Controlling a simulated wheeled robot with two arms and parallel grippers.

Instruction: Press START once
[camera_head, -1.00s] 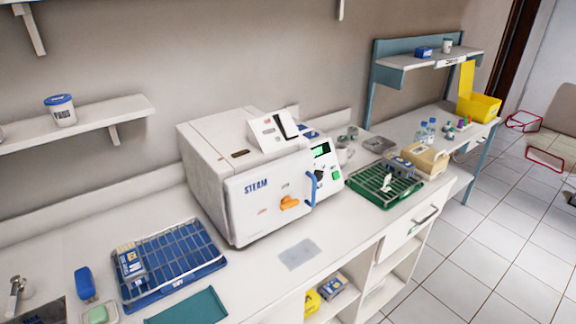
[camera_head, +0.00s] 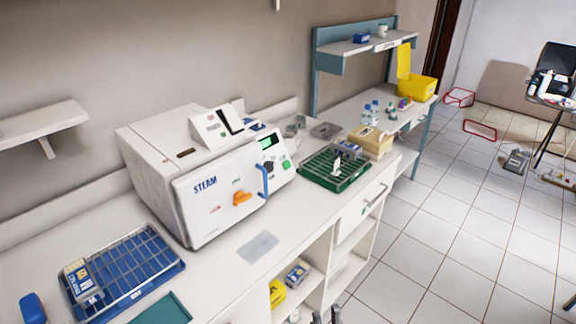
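The white steam sterilizer (camera_head: 215,190) stands on the counter with its door shut. It has an orange latch (camera_head: 242,199) and a blue handle (camera_head: 263,181). Its control panel at the right has a lit green display (camera_head: 267,142), a dark knob (camera_head: 269,166) and a green button (camera_head: 286,164). Labels on the panel are too small to read, so I cannot confirm which control is START. My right gripper (camera_head: 326,315) just shows at the bottom edge, two dark fingertips apart with nothing between them, far from the panel. My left gripper is not in view.
A blue rack tray (camera_head: 150,273) lies left of the sterilizer, and a green rack tray (camera_head: 325,184) lies right of it. A grey mat (camera_head: 258,247) lies in front. Open shelves (camera_head: 318,262) sit under the counter. The tiled floor (camera_head: 450,240) at right is clear nearby.

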